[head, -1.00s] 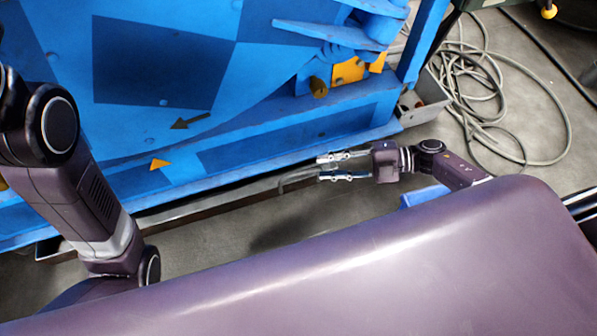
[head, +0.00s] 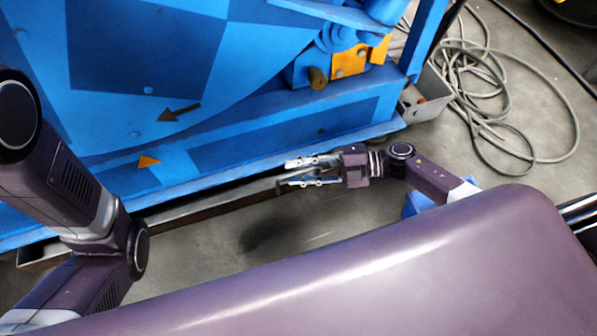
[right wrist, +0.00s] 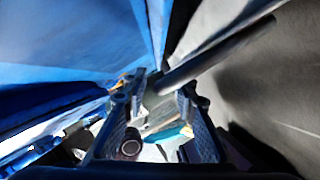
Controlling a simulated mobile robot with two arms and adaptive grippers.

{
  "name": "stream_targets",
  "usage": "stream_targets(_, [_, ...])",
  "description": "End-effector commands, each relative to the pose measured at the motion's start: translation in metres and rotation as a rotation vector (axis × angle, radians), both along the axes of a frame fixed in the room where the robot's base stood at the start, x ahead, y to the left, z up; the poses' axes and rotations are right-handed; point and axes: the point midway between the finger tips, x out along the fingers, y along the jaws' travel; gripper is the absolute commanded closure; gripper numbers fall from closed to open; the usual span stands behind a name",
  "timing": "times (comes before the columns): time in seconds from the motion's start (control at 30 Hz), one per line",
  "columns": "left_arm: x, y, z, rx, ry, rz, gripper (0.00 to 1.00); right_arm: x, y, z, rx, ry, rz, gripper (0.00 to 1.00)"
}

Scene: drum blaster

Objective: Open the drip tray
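The drip tray (head: 205,208) is a long, narrow grey metal trough along the foot of the blue machine. Its grey end (head: 428,98) sticks out at the machine's right side. My right gripper (head: 285,174) is open, with its two fingers pointing left at the tray's front edge. In the right wrist view, a dark bar (right wrist: 215,56), which looks like the tray's handle, runs from the upper right to the space between the open fingertips (right wrist: 163,86). I cannot tell whether the fingers touch it. My left arm shows at the left, but its gripper is out of view.
The blue machine (head: 290,135) rises right behind the tray. Grey cables or hoses (head: 500,90) lie coiled on the floor at the right. The grey floor in front of the tray (head: 310,228) is clear.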

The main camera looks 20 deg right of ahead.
Motion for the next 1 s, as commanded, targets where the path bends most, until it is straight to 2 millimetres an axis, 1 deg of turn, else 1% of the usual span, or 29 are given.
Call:
stream_targets(0.2, [-0.0002,-0.0002,0.0001,0.001,-0.001,0.0,0.6,0.0002,0.0006,0.0002,0.0,0.0,0.0,0.74])
stream_targets(0.27, [-0.0002,-0.0002,0.0001,0.001,-0.001,0.0,0.6,0.0002,0.0005,0.0002,0.0,0.0,0.0,0.8])
stream_targets(0.43, [-0.0003,-0.0002,0.0001,0.001,-0.001,0.0,0.6,0.0,0.0003,0.0,-0.001,0.0,0.001,0.98])
stream_targets(0.47, [-0.0003,-0.0001,0.0,0.001,-0.001,0.0,0.6,0.0,0.0002,0.0,-0.001,0.0,0.001,1.0])
stream_targets(0.87, [-0.0001,-0.0002,0.0004,0.001,0.0,0.0,0.6,-0.0004,-0.0001,-0.0001,-0.001,0.0,0.0,1.0])
stream_targets(1.0, [0.0004,-0.0003,0.004,0.001,0.001,0.001,0.6,-0.0038,-0.0003,0.0004,-0.003,0.002,0.001,1.0])
